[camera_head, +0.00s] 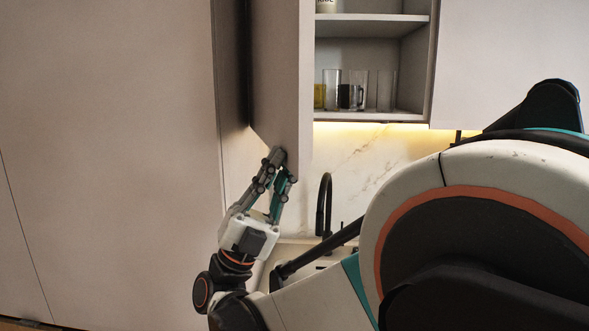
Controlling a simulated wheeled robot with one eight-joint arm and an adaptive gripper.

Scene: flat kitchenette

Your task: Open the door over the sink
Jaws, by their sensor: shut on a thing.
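The cabinet door over the sink (281,75) stands swung far out from its cabinet, seen at the left of the open shelves. The open cabinet (372,45) shows its shelves and inner wall. My gripper (279,161) is at the lower edge of the door, with its fingertips closed on that bottom edge. The black faucet (324,205) rises below the cabinet, right of my gripper. The sink itself is mostly hidden behind my arm.
Glasses (333,88) and a dark mug (351,97) stand on the lower shelf. A shut cabinet door (512,60) is at the upper right. A tall flat panel (105,140) fills the left side. My arm covers the lower right.

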